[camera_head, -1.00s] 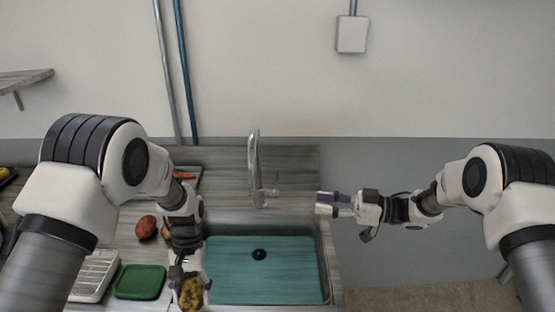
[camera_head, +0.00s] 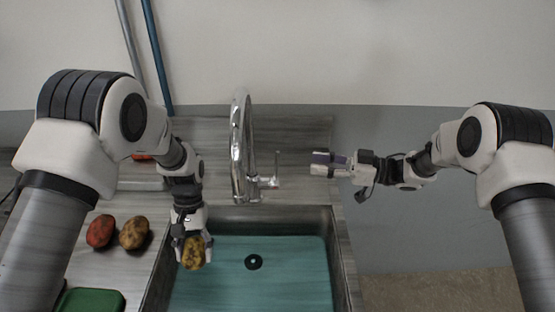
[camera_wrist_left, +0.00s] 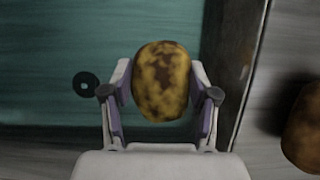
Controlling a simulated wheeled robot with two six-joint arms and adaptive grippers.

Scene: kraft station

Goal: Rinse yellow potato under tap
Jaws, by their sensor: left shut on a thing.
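The yellow potato (camera_head: 194,253) has brown patches. My left gripper (camera_head: 192,246) is shut on it and holds it over the left side of the sink (camera_head: 300,290). In the left wrist view the potato (camera_wrist_left: 161,82) sits between the two fingers. The tap (camera_head: 238,145) is a curved metal spout behind the sink, to the right of my left gripper. No water stream can be made out. Its lever (camera_head: 276,172) stands on the spout's right side. My right gripper (camera_head: 325,165) is right of the tap and above the counter; its finger gap is unclear.
A red potato (camera_head: 101,231) and a brown potato (camera_head: 134,233) lie on the counter left of the sink. A green board (camera_head: 92,302) is at the lower left. The drain (camera_head: 254,262) shows in the teal basin, which is otherwise clear.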

